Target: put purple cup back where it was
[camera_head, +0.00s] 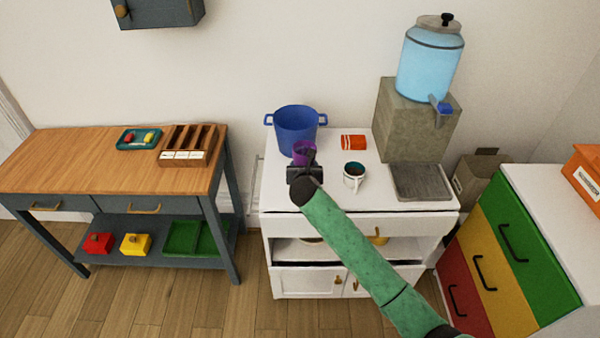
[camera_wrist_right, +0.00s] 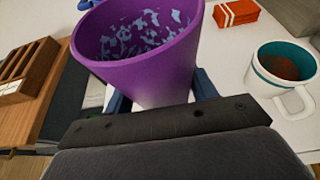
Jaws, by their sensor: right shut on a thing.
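The purple cup (camera_head: 304,151) is at the left part of the white cabinet top, just in front of the blue pot. My right gripper (camera_head: 304,168) is shut on it, reaching in from the front. In the right wrist view the purple cup (camera_wrist_right: 140,48) fills the upper middle, upright and slightly tilted, with blue-grey specks inside. The gripper's fingers (camera_wrist_right: 160,98) close on its lower part. Whether the cup's base touches the cabinet top is hidden by the gripper. My left gripper is not in view.
On the white cabinet top (camera_head: 335,198) are a blue pot (camera_head: 297,132), an orange-red striped item (camera_head: 353,142), a white mug (camera_head: 353,178) with dark contents and a water dispenser (camera_head: 425,85). A wooden table (camera_head: 70,165) stands left, coloured drawers (camera_head: 515,240) right.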

